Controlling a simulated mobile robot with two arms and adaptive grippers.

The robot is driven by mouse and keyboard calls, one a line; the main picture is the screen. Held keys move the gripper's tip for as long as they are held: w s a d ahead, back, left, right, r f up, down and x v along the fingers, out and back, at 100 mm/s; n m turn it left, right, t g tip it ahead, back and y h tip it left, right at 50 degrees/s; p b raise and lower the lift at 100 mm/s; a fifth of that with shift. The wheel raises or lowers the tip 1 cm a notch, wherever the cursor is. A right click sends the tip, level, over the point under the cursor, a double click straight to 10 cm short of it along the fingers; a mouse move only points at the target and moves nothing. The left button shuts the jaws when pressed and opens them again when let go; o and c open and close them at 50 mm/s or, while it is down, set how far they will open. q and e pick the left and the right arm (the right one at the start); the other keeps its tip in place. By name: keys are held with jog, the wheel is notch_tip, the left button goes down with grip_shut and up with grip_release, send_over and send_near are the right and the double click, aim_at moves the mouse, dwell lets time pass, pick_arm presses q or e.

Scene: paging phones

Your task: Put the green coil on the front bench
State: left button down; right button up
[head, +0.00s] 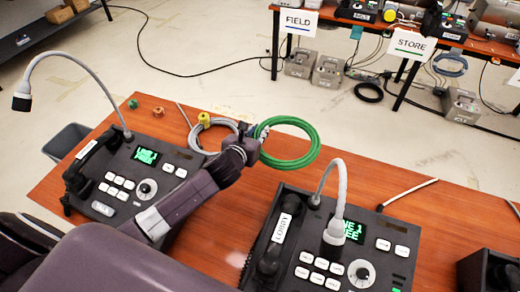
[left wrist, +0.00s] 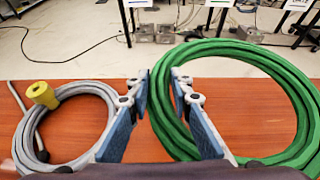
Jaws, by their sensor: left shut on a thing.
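The green coil (head: 290,166) is held at its left side by my left gripper (head: 250,143), over the far edge area of the near wooden bench (head: 235,215). In the left wrist view the green coil (left wrist: 287,72) spreads to the right, with its left strands between the two blue-padded fingers of my left gripper (left wrist: 162,85). Whether the coil touches the bench top is hard to tell. I cannot tell from the pictures which bench is called the front one. My right gripper is not in view.
Two desk phones (head: 125,205) (head: 330,262) with gooseneck microphones stand on the near bench. A far bench (head: 395,33) carries FIELD (head: 296,21) and STORE (head: 411,44) signs.

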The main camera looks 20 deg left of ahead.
pick_arm(q)
notch_tip(320, 180, down, 3)
jog(key=shift+f, duration=0.65)
notch_tip(320, 180, down, 4)
jog(key=shift+r+b, duration=0.1)
jog(key=shift+b, duration=0.4)
jog(key=c, duration=1.8)
grip_release()
jog(key=shift+o, duration=0.4)
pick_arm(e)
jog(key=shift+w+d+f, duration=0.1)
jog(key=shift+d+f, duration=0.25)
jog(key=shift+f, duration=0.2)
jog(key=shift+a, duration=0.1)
